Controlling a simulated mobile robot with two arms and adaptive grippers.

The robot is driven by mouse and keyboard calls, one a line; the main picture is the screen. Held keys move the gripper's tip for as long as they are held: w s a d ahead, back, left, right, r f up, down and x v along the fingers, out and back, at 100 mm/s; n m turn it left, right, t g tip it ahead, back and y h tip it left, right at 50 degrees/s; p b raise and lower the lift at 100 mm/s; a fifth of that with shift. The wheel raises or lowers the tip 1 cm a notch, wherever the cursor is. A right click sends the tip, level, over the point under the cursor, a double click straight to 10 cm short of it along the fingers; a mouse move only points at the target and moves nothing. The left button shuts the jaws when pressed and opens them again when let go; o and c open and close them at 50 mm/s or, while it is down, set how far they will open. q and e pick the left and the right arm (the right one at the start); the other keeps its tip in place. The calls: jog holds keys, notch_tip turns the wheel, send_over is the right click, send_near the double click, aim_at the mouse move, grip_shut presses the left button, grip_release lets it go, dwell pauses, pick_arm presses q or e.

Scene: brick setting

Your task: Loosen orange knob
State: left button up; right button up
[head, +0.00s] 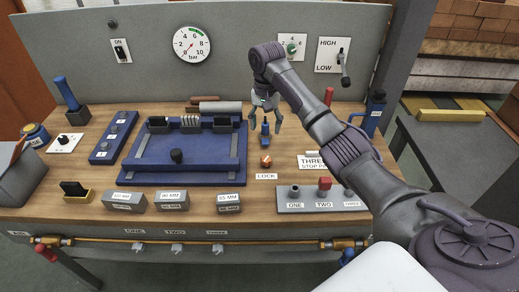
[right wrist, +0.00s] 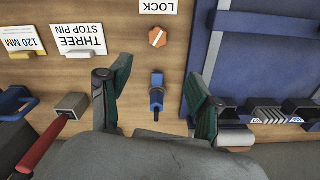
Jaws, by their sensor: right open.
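The orange knob (head: 266,161) sits on the wooden bench top behind the LOCK label (head: 266,176), to the right of the blue fixture plate. In the right wrist view the knob (right wrist: 157,37) is a round orange piece with a pale line across its face, near the top centre. My right gripper (head: 265,119) is open and empty, above the bench on the far side of the knob. In the right wrist view its fingers (right wrist: 158,90) are spread wide, with the knob beyond their tips. A small blue part (right wrist: 157,95) shows between the fingers. My left gripper is out of view.
The blue fixture plate (head: 150,172) lies left of the knob. A THREE STOP PIN label (head: 313,162) and a grey block with ONE, TWO, THREE pins (head: 295,206) lie to the right. An upright panel with a gauge (head: 191,48) stands behind.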

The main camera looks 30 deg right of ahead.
aim_at(266, 158)
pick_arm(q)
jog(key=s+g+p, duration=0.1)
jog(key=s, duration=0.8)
pick_arm(e)
jog(key=f, duration=0.2)
jog(key=s+f, duration=0.1)
jog(key=f, duration=0.3)
jog(key=shift+s, duration=0.35)
jog(key=f, duration=0.5)
jog(key=shift+w+a+f, duration=0.1)
jog(key=shift+w+f, duration=0.15)
jog(key=shift+f, duration=0.5)
jog(key=c, duration=1)
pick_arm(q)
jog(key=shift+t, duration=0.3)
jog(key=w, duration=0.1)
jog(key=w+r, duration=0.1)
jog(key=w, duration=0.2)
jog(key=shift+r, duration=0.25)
pick_arm(e)
jog(key=shift+c, duration=0.7)
